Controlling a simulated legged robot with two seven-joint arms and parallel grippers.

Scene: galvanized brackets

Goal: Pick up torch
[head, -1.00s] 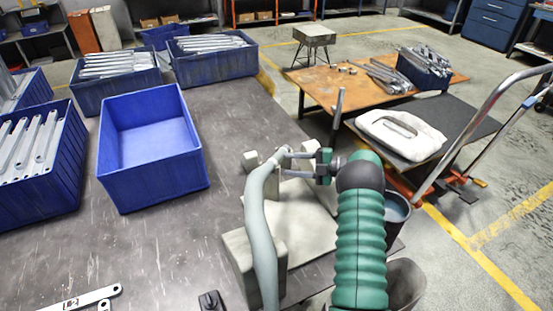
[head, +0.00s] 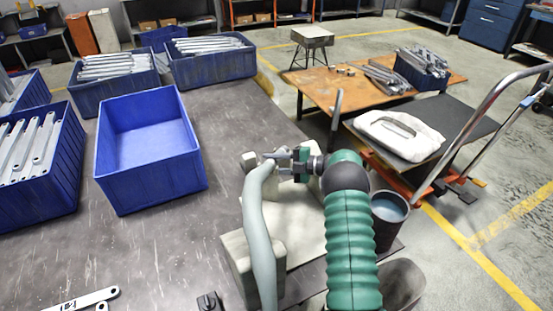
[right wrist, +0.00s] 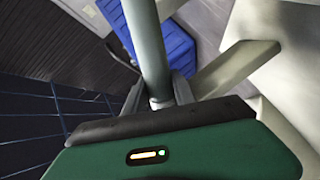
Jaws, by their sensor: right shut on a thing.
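The torch (head: 269,159) is a slim grey piece at the top end of a thick pale grey-green hose (head: 256,215). The hose runs down past a beige block to the bottom edge of the head view. My right gripper (head: 284,158) is shut on the torch, above the light plate at the table's right side. In the right wrist view a grey tube (right wrist: 145,45) passes between the fingers of my right gripper (right wrist: 157,95). The fingers partly hide the torch's grip. My left gripper is not in view.
An empty blue bin (head: 150,150) stands left on the dark table (head: 150,250); bins of metal brackets stand behind and beside it. A beige block (head: 238,262) stands close to the hose. A dark bucket (head: 389,215) is right of my right arm.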

